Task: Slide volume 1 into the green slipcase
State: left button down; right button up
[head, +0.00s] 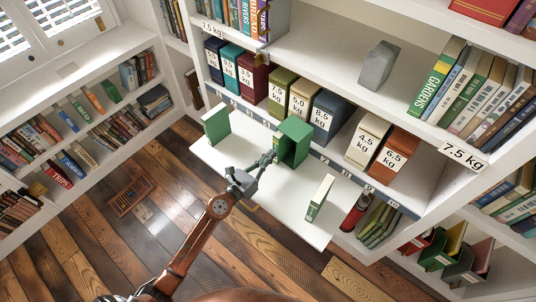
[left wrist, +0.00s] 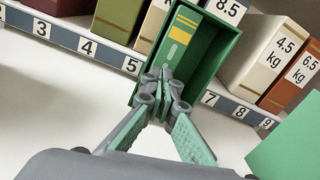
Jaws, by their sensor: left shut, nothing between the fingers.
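The green slipcase (head: 297,131) stands on the white pull-out board (head: 218,156), its open side towards my left gripper. In the left wrist view the slipcase (left wrist: 222,62) holds a green spine with yellow bands (left wrist: 182,38); its volume number is not readable. My left gripper (head: 270,158) is shut and empty, its fingertips (left wrist: 161,72) at the slipcase mouth in front of that spine; I cannot tell whether they touch it. A green upright piece (head: 217,123) stands at the board's left. A pale book with a green spine (head: 320,198) stands to the right. My right gripper is not in view.
Weight-labelled boxes (head: 303,98) line the shelf behind, above a numbered strip (left wrist: 84,46). A green panel (left wrist: 292,143) fills the lower right of the left wrist view. A red cylinder (head: 354,213) is right of the board. Bare board lies between the standing pieces.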

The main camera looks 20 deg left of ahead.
pick_arm(q)
jog(key=shift+v, duration=1.15)
jog(key=shift+s, duration=0.1)
jog(key=v, duration=1.1)
jog(key=shift+s+a, duration=0.15)
jog(key=shift+s, duration=0.05)
